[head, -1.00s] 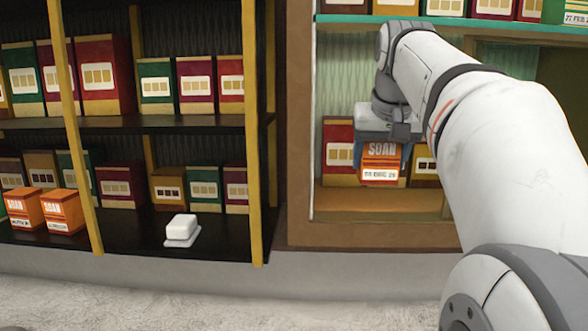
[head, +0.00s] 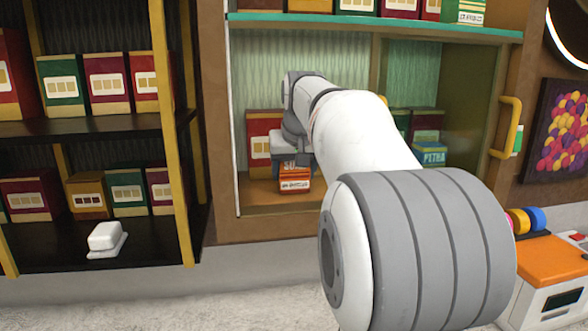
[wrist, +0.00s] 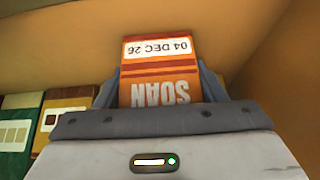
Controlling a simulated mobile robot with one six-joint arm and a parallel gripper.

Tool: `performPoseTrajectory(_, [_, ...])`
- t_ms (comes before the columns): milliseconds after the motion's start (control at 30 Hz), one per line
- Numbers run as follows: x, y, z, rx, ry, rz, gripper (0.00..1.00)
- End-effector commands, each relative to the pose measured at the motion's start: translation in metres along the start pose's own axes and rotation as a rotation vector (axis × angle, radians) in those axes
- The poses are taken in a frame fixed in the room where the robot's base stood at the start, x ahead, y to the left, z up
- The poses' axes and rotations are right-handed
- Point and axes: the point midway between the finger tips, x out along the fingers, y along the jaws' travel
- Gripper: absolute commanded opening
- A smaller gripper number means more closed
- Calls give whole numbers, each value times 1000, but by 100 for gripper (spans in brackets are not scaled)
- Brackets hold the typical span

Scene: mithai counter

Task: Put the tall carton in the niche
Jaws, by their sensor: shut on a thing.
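The orange SOAN carton (head: 295,180) is in my gripper (head: 293,160), inside the lit cabinet opening (head: 262,208), which looks like the niche. In the wrist view the carton (wrist: 168,70) stands between the two grey fingers of my gripper (wrist: 160,92), with its lettering upside down and a white date label. The fingers are shut on its sides. In the head view its lower part shows just above the opening's orange floor; I cannot tell whether it touches. My gripper and arm hide its upper part.
Red and yellow boxes (head: 259,140) stand behind the carton. A blue PITHA carton (head: 429,156) is further right, partly behind my arm. The opening's left post (head: 235,130) and front sill (head: 265,230) are close.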

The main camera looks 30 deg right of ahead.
Motion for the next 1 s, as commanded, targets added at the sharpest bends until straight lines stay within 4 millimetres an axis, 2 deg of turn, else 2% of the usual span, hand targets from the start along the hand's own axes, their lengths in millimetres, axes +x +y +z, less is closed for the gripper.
performPoseTrajectory(367, [4,0,2,0,1,0,30])
performPoseTrajectory(400, [4,0,2,1,0,0,65])
performPoseTrajectory(667, [4,1,1,1,0,1,86])
performPoseTrajectory(1000, [-3,1,-1,1,2,1,86])
